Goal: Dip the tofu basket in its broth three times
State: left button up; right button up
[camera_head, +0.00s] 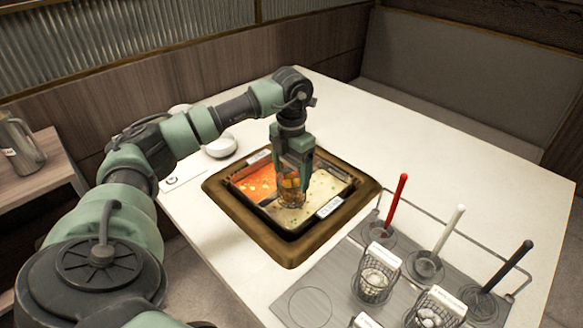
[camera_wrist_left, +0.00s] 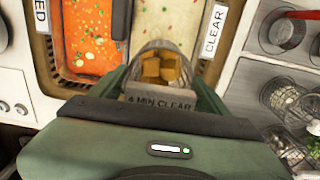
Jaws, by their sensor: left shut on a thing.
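My left gripper (camera_head: 293,165) is shut on the tofu basket (camera_head: 291,193), a small wire basket with orange-brown cubes. In the left wrist view the tofu cubes (camera_wrist_left: 160,68) show behind a tag (camera_wrist_left: 160,103) reading "4 MIN CLEAR". The basket is upright over the pale clear broth (camera_head: 322,187), close to the divider. I cannot tell whether its bottom touches the broth. The red broth (camera_head: 252,184) fills the left well. The CLEAR label (camera_wrist_left: 213,30) is on the pot's right side. My right gripper is not in view.
The pot has a wide brown rim (camera_head: 222,213). At the right a grey tray (camera_head: 345,262) holds several wire baskets (camera_head: 375,281) and ladles with red (camera_head: 396,198), white and black handles. White bowls (camera_head: 220,146) stand behind the pot. The table's far right is clear.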

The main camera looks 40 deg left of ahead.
pick_arm(q)
jog(key=shift+f, duration=0.3)
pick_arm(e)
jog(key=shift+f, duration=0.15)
